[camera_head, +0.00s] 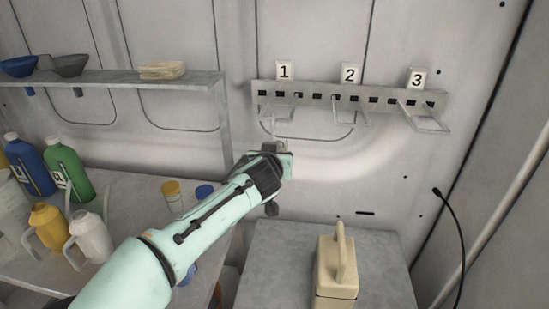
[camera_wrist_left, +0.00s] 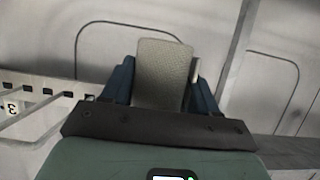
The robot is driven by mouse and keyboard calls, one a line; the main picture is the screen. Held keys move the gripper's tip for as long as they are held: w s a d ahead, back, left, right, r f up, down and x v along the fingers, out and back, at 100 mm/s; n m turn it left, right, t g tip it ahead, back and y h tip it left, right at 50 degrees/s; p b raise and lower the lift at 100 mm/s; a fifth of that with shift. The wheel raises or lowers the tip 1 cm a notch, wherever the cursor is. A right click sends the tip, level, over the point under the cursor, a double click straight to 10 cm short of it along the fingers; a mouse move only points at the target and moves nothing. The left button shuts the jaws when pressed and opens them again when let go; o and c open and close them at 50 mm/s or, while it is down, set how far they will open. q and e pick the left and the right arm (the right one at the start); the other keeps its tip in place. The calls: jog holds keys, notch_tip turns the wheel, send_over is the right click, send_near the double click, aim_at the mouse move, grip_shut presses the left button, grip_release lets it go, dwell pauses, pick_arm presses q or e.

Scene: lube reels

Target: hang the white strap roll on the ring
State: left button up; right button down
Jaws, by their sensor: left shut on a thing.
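My left gripper (camera_head: 274,150) is in front of the wall, just below the wire holder under label 1. In the left wrist view its dark fingers (camera_wrist_left: 160,78) are shut on a pale grey, woven-looking piece, the strap roll (camera_wrist_left: 162,72), seen as a flat band. In the head view the roll is mostly hidden by the gripper and wrist. Wire loops project from the wall rail (camera_head: 300,96) under labels 1 (camera_head: 284,71), 2 (camera_head: 350,74) and 3 (camera_head: 416,78). I cannot tell which loop is the ring, or whether the roll touches one. My right gripper is not in view.
Bottles, including a green one (camera_head: 68,168), stand on the left table. A beige can (camera_head: 336,265) stands on the grey cabinet (camera_head: 385,262). A black cable hangs at right.

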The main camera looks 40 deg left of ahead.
pick_arm(q)
jog(key=o, duration=1.3)
jog(key=v, duration=1.3)
jog(key=shift+s+r, duration=0.1)
jog(key=shift+s, duration=0.1)
